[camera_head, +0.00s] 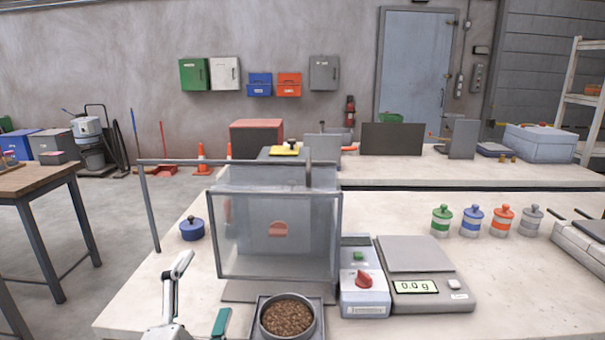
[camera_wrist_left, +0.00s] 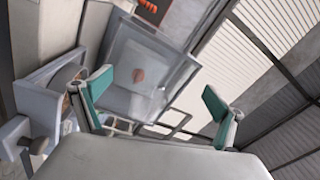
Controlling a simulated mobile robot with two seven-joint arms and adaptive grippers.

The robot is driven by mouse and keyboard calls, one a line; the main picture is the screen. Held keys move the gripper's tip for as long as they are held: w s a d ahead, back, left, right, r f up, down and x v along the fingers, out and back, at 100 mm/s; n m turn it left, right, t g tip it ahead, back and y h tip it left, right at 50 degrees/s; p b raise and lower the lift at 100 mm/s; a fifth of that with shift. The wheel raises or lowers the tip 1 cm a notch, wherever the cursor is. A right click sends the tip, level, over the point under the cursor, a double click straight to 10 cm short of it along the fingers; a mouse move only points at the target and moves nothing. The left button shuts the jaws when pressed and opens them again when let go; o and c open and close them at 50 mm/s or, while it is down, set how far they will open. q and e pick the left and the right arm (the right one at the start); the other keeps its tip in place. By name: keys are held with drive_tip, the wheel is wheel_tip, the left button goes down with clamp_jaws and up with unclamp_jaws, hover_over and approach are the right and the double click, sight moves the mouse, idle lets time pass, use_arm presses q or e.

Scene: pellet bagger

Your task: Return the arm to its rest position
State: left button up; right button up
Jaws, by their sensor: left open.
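My left gripper (camera_head: 202,294) is at the front left of the near table, left of the bowl of brown pellets (camera_head: 287,318) and in front of the clear-fronted bagger box (camera_head: 232,250). Its teal-padded fingers stand wide apart in the left wrist view (camera_wrist_left: 158,95), with nothing held between them. The wrist view is tilted; the bagger's clear panel (camera_wrist_left: 178,80) with its round red mark shows beyond the fingers. My right gripper is in neither view.
A control box with a red knob (camera_head: 363,293) and a scale reading 0.0 g (camera_head: 420,258) stand right of the bagger. A blue lidded pot (camera_head: 192,229) is at its left, near a metal frame post (camera_head: 149,210). Several lidded jars (camera_head: 471,222) stand farther right.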

use_arm(q)
drive_tip(key=s+a+f+n+g+y, duration=0.2)
drive_tip(key=s+a+f+n+g, duration=0.15)
drive_tip(key=a+f, duration=0.4)
drive_tip(key=s+a+f+n+g+y, duration=0.2)
drive_tip(key=s+a+f+g, duration=0.25)
drive_tip(key=f, duration=0.65)
drive_tip(key=s+a+f+n+g+y, duration=0.25)
drive_tip(key=s+a+f+g, duration=0.35)
drive_tip(key=s+f, duration=0.65)
drive_tip(key=d+f+n+t+h+p, duration=0.1)
drive_tip(key=d+f+t+h, duration=0.1)
drive_tip(key=d+f+h, duration=0.2)
drive_tip(key=w+d+f+n+t+h+p, duration=0.1)
drive_tip(key=d+f+n+t+h, duration=0.1)
drive_tip(key=d, duration=0.9)
wheel_tip(320, 180, down, 3)
drive_tip(key=shift+r+t+h, duration=0.2)
drive_tip(key=shift+t+h, duration=0.5)
drive_tip(key=shift+h, duration=0.15)
drive_tip(key=shift+w, duration=0.1)
